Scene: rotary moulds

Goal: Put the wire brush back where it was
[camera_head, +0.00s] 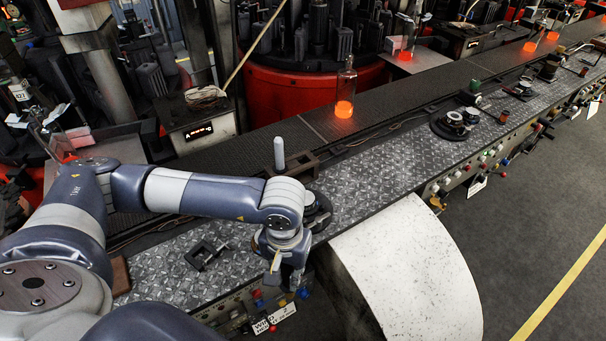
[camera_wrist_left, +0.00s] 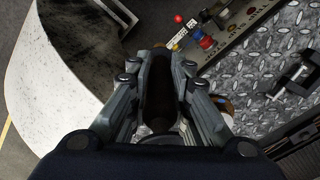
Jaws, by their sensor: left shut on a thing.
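My left gripper (camera_head: 283,275) hangs at the front edge of the metal tread-plate bench, above the control panel side. In the left wrist view its fingers (camera_wrist_left: 160,70) are closed around a dark, long thing, which I take to be the wire brush (camera_wrist_left: 158,98). Most of the brush is hidden by the fingers, and its bristles cannot be made out. In the head view a small pale piece (camera_head: 276,262) shows beside the gripper. My right gripper is not in view.
A white curved cover (camera_head: 415,265) stands just right of the gripper. Glowing bottles (camera_head: 345,92) stand on the conveyor behind.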

